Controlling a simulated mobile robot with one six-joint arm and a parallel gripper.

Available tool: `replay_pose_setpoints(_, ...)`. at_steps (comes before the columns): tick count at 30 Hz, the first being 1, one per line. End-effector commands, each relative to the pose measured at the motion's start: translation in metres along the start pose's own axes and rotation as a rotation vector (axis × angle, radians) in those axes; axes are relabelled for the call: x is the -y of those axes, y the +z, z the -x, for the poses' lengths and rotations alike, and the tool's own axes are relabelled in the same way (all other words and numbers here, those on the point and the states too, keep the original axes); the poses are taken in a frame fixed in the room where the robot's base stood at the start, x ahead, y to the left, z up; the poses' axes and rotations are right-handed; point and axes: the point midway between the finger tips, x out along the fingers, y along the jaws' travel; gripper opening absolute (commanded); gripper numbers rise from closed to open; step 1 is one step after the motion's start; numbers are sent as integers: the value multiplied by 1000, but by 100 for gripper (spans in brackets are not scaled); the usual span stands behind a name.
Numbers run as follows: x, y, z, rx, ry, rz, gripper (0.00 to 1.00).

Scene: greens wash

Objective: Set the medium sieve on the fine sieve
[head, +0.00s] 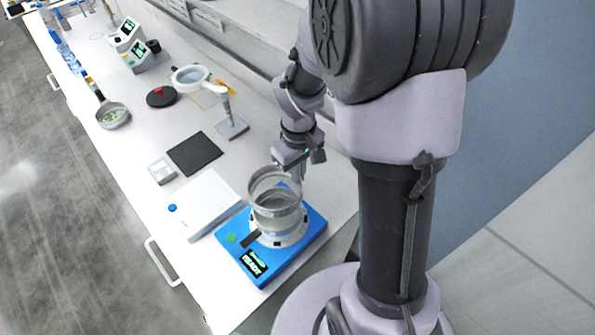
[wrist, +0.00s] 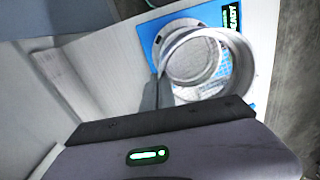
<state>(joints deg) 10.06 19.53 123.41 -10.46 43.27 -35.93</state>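A metal ring-shaped sieve, which I take as the medium sieve (head: 258,184), is held by its wall in my gripper (head: 297,174) over the blue shaker (head: 304,243). In the wrist view the held sieve (wrist: 246,84) is beside my fingers (wrist: 159,92), which pinch its left wall. Below it another metal sieve, which I take as the fine sieve (head: 279,222), stands on the shaker's round platform. The held sieve overlaps the lower one and looks offset to the upper left in the head view. Whether the two touch is unclear.
The shaker has a lit display (head: 254,263) at its front. A white flat device (head: 207,203), a dark square plate (head: 195,153) and a magnifier stand (head: 232,128) are to the left and behind. A pan with greens (head: 112,115) lies farther off.

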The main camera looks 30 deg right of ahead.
Motion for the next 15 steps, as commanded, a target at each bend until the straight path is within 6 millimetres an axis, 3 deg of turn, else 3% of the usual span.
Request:
replay_pose_setpoints(8,0,1,-4,0,0,-1,0)
replay_pose_setpoints(15,0,1,-29,0,0,-1,0)
